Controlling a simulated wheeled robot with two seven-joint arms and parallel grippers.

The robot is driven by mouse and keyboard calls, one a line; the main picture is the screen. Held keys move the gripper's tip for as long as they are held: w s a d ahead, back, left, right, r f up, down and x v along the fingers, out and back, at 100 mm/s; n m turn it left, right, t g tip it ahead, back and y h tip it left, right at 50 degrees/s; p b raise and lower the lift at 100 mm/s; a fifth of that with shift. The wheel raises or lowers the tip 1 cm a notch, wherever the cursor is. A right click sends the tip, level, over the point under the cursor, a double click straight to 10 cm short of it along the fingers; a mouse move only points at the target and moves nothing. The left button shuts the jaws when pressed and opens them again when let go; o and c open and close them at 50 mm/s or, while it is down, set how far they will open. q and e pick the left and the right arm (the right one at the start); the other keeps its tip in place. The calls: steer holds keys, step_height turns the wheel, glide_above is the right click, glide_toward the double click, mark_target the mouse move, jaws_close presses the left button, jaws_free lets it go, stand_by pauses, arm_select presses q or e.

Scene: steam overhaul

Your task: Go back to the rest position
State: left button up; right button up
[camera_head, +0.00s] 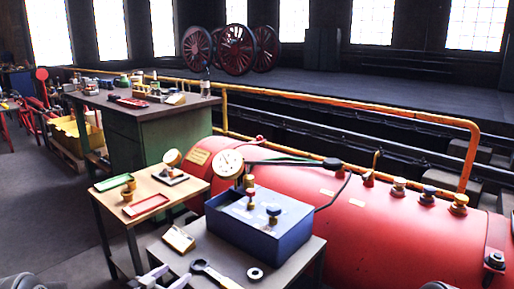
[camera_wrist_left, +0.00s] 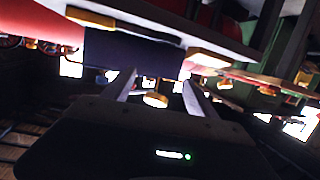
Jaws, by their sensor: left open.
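My left gripper (camera_head: 167,277) shows at the bottom edge of the head view, beside the near left corner of the grey table (camera_head: 288,270). Its two fingers are apart, with nothing seen held between them. The left wrist view shows the same gripper (camera_wrist_left: 158,80) with spread fingers, and the dark blue box (camera_wrist_left: 130,54) beyond them in a tilted, upside-down picture. In the head view the blue box (camera_head: 250,228) stands on the grey table, with knobs on top and a white-faced gauge (camera_head: 229,163) at its back. My right gripper is not in view.
A wrench (camera_head: 215,274), a dark ring (camera_head: 255,274) and a tan block (camera_head: 179,239) lie on the grey table. A small wooden table (camera_head: 150,187) with trays stands to the left. A red boiler (camera_head: 350,215) runs behind. Open floor (camera_head: 60,220) lies at the left.

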arm_select(q)
steer(key=s+d+f+n+g+y, duration=0.1)
steer(key=s+f+n+g+y, duration=0.1)
steer(key=s+f, duration=0.35)
steer(key=s+d+f+n+g+y, duration=0.1)
steer(key=s+d+f+n+g, duration=0.1)
steer(key=f, duration=0.6)
steer(key=s+d+f+n+g, duration=0.1)
steer(key=s+d+f+g, duration=0.25)
steer(key=s+f, duration=0.45)
steer(key=s+d+f+n+g, duration=0.1)
steer(key=s+d+f+g, duration=0.3)
steer(key=s, duration=0.7)
steer(key=s+d+f+g, duration=0.1)
steer(key=s+d, duration=0.3)
steer(key=s, duration=0.3)
steer(key=s+d+f+g, duration=0.1)
steer(key=s+d, duration=0.2)
steer(key=s, duration=0.4)
step_height(320, 180, up, 20)
steer(key=p, duration=2)
steer(key=shift+w+r+n+h, duration=0.2)
steer(key=shift+w+n+h, duration=0.1)
steer(key=shift+w, duration=0.15)
